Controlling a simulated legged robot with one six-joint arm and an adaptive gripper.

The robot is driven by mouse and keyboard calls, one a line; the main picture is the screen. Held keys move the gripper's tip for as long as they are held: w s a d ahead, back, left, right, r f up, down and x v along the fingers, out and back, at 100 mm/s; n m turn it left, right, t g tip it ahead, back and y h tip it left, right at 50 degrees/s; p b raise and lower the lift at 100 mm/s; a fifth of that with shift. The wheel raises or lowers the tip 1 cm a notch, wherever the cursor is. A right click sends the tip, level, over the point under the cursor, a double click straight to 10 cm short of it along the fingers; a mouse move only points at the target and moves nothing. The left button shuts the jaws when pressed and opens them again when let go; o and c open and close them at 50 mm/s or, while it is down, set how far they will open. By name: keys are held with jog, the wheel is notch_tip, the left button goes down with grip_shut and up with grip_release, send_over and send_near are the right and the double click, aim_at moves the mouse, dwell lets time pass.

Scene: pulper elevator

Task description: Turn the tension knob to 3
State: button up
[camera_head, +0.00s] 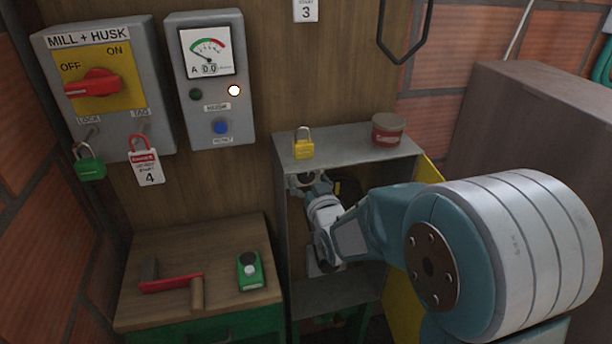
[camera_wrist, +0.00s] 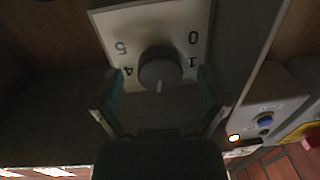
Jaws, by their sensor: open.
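The tension knob (camera_wrist: 158,72) is a dark round knob on a pale dial plate (camera_wrist: 145,20) in the wrist view. The numerals 0, 1, 4 and 5 show inverted; 2 and 3 are not visible. The knob's pale mark points to the picture's bottom, between the 1 and 4 sides. My gripper (camera_wrist: 158,92) is open, its two fingers on either side of the knob, with gaps visible. Contact cannot be told. In the head view my gripper (camera_head: 310,182) is inside the grey cabinet (camera_head: 345,150), where the knob does not show.
A yellow padlock (camera_head: 304,147) and a red tin (camera_head: 388,129) stand on the cabinet top. The cabinet's sides and yellow door (camera_head: 430,170) are close around my arm.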

jog(key=shift+x, duration=1)
jog(key=shift+d, duration=0.1)
jog(key=shift+c, duration=0.9)
jog(key=c, duration=1)
jog(key=shift+o, duration=0.2)
jog(key=shift+m, duration=1)
jog(key=o, duration=1.1)
